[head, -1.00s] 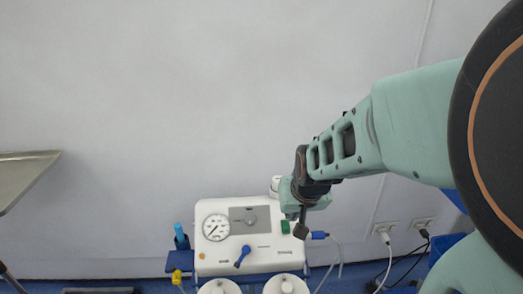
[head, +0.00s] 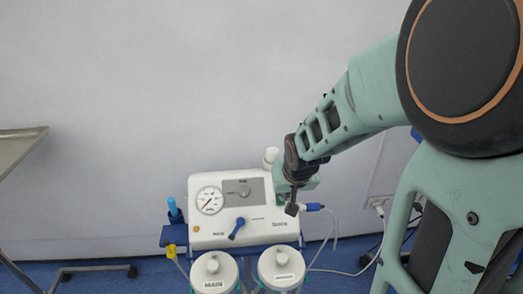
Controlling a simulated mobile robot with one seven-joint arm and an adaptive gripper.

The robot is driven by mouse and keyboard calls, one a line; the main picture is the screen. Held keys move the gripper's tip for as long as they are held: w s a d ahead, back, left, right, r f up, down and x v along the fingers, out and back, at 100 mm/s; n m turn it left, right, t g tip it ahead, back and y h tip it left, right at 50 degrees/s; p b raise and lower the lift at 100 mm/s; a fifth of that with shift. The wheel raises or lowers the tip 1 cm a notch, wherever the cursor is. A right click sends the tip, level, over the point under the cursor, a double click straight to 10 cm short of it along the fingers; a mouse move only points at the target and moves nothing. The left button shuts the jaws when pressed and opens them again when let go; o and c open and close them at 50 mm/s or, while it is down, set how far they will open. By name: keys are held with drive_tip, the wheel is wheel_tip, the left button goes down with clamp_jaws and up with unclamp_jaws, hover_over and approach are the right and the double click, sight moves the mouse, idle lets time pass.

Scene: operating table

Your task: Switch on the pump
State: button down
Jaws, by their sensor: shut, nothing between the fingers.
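The pump (head: 258,228) is a white box with a round gauge (head: 209,200), a grey panel with a knob (head: 243,190) and a blue lever (head: 237,229) on its front. A small green switch (head: 281,199) is at the upper right of the front, mostly covered by my gripper. My gripper (head: 292,209) is shut and empty, pointing down at the pump's right end, its tip just beside the switch. I cannot tell whether it touches the switch or which way the switch is set.
Two white-lidded canisters (head: 213,267) (head: 281,263) stand in front of the pump. A blue connector (head: 314,207) with a tube sticks out at its right. A blue-capped item (head: 173,208) is at its left. A metal tray (head: 20,145) is at far left.

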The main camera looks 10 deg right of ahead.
sight(281, 204)
drive_tip(key=b+x, duration=0.2)
drive_tip(key=x, duration=0.5)
drive_tip(key=shift+b, duration=0.3)
drive_tip(key=shift+w+f+b, duration=0.1)
drive_tip(key=shift+f+b, duration=0.2)
drive_tip(key=shift+f, duration=0.05)
drive_tip(key=shift+r, duration=0.1)
drive_tip(key=shift+r+p, duration=0.75)
drive_tip(key=shift+r, duration=0.05)
